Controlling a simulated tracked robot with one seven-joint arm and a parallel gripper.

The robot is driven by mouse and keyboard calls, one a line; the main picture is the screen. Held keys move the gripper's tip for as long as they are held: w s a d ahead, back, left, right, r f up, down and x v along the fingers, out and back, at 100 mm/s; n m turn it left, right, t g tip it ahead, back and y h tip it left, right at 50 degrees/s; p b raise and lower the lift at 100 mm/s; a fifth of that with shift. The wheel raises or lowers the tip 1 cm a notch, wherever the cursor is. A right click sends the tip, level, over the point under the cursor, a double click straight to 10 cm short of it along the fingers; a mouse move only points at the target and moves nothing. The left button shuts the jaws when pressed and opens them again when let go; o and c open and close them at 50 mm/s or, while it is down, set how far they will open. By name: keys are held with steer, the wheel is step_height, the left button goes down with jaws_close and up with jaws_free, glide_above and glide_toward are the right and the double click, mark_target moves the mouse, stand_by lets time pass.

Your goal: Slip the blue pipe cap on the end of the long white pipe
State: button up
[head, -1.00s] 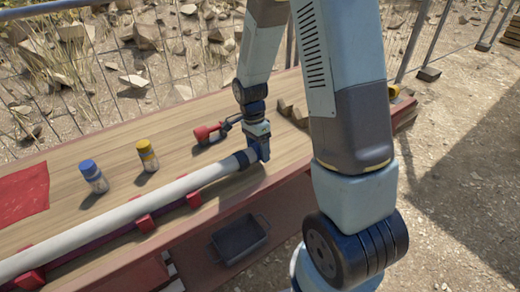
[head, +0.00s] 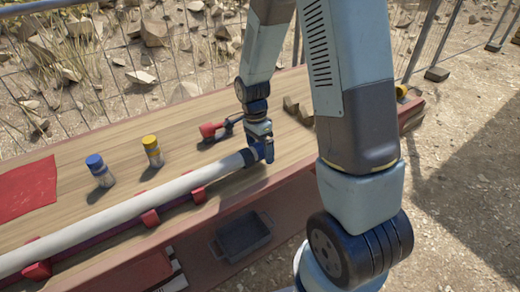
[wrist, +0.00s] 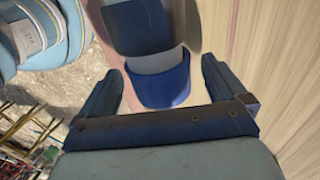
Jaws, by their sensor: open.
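The long white pipe (head: 130,211) lies along the bench on red supports, its right end near my gripper. The blue pipe cap (wrist: 166,86) sits at that end and appears to be on it, with a pale band of pipe (wrist: 157,62) above it in the wrist view. In the head view the cap (head: 249,156) is small and partly hidden by my gripper (head: 267,152). My gripper (wrist: 163,92) is open, one finger on each side of the cap, with visible gaps. How far the cap is seated cannot be told.
A blue-topped bottle (head: 100,171), a yellow-topped bottle (head: 152,152) and a red tool (head: 214,131) stand or lie behind the pipe. A red cloth (head: 27,189) is at left. Wooden blocks (head: 298,109) lie beyond my gripper. A grey tray (head: 243,236) sits below.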

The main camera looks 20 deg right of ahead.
step_height(320, 180, up, 13)
steer(key=w, duration=0.3)
steer(key=s+d+r+n+t, duration=0.2)
steer(key=s+r+n+t, duration=0.1)
steer(key=s+r+n, duration=0.4)
steer(key=s+d+r+n+t, duration=0.3)
steer(key=s+r+n, duration=0.4)
steer(key=s+r, duration=0.4)
steer(key=shift+s+d+r+t+y, duration=0.25)
steer(key=shift+s+t, duration=0.55)
steer(key=shift+s, duration=0.55)
stand_by(0.3)
